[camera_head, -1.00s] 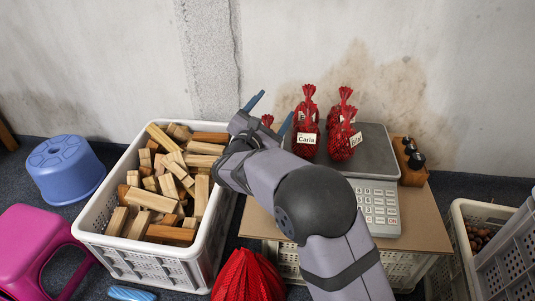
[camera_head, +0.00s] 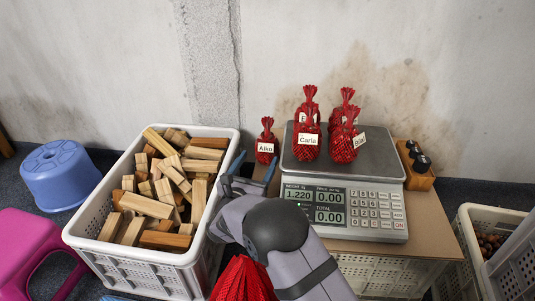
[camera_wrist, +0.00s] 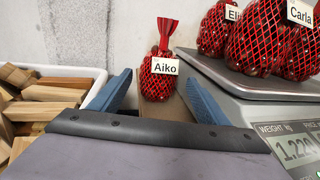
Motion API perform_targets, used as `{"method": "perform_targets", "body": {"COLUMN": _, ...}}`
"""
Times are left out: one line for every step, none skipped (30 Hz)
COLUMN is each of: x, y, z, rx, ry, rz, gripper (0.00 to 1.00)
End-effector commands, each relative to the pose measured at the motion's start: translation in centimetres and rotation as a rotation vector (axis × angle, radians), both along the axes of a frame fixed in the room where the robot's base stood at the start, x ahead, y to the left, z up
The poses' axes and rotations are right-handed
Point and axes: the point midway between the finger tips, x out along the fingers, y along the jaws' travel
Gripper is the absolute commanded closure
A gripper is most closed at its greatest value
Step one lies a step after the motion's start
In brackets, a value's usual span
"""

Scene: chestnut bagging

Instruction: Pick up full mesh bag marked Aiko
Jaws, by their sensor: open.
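The full red mesh bag marked Aiko (camera_head: 266,143) stands upright on the cardboard-topped surface, just left of the scale. It also shows in the wrist view (camera_wrist: 159,72), its white label facing me and its twisted red top upward. My gripper (camera_head: 254,168) is open, its blue fingers pointing toward the bag from the near side. In the wrist view my fingers (camera_wrist: 155,92) spread to the left and right of the bag's lower part. The bag looks a little beyond the fingertips, and I see no contact.
The scale (camera_head: 343,195) carries several red mesh bags, one marked Carla (camera_head: 308,139), close to my right finger. A white crate (camera_head: 72,232) of wood blocks stands at left. A wooden block with dark knobs (camera_head: 417,178) is right of the scale. A wall is behind.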

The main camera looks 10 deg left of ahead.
Motion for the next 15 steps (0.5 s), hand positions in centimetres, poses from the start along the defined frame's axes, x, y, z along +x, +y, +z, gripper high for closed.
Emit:
{"method": "perform_targets", "body": {"x": 0.0, "y": 0.0, "z": -1.8, "rx": -0.002, "ry": 0.001, "rz": 0.000, "gripper": 0.30}}
{"method": "perform_targets", "body": {"x": 0.0, "y": 0.0, "z": -2.3, "rx": -0.002, "ry": 0.001, "rz": 0.000, "gripper": 0.30}}
{"method": "perform_targets", "body": {"x": 0.0, "y": 0.0, "z": -3.0, "rx": -0.001, "ry": 0.000, "rz": 0.000, "gripper": 0.30}}
{"method": "perform_targets", "body": {"x": 0.0, "y": 0.0, "z": -3.4, "rx": -0.001, "ry": 0.000, "rz": 0.000, "gripper": 0.30}}
{"method": "perform_targets", "body": {"x": 0.4, "y": -0.1, "z": -3.4, "rx": 0.003, "ry": -0.003, "rz": -0.002, "gripper": 0.30}}
{"method": "perform_targets", "body": {"x": 1.1, "y": -0.3, "z": -3.1, "rx": 0.003, "ry": -0.004, "rz": -0.003, "gripper": 0.30}}
{"method": "perform_targets", "body": {"x": 1.4, "y": -0.4, "z": -3.1, "rx": 0.004, "ry": -0.003, "rz": -0.003, "gripper": 0.30}}
{"method": "perform_targets", "body": {"x": 1.7, "y": -0.4, "z": -3.0, "rx": 0.004, "ry": -0.002, "rz": -0.003, "gripper": 0.30}}
{"method": "perform_targets", "body": {"x": 2.0, "y": -0.5, "z": -3.0, "rx": 0.003, "ry": -0.002, "rz": -0.002, "gripper": 0.30}}
{"method": "perform_targets", "body": {"x": 2.2, "y": -0.5, "z": -2.9, "rx": 0.002, "ry": -0.001, "rz": -0.002, "gripper": 0.30}}
{"method": "perform_targets", "body": {"x": 2.3, "y": -0.5, "z": -2.9, "rx": 0.001, "ry": -0.001, "rz": -0.002, "gripper": 0.30}}
{"method": "perform_targets", "body": {"x": 2.4, "y": -0.5, "z": -2.8, "rx": 0.001, "ry": -0.001, "rz": -0.001, "gripper": 0.30}}
{"method": "perform_targets", "body": {"x": 2.5, "y": -0.5, "z": -2.8, "rx": 0.001, "ry": -0.001, "rz": -0.001, "gripper": 0.30}}
{"method": "perform_targets", "body": {"x": 2.5, "y": -0.5, "z": -2.7, "rx": 0.001, "ry": -0.001, "rz": -0.001, "gripper": 0.30}}
{"method": "perform_targets", "body": {"x": 2.5, "y": -0.5, "z": -2.7, "rx": 0.001, "ry": 0.000, "rz": -0.001, "gripper": 0.30}}
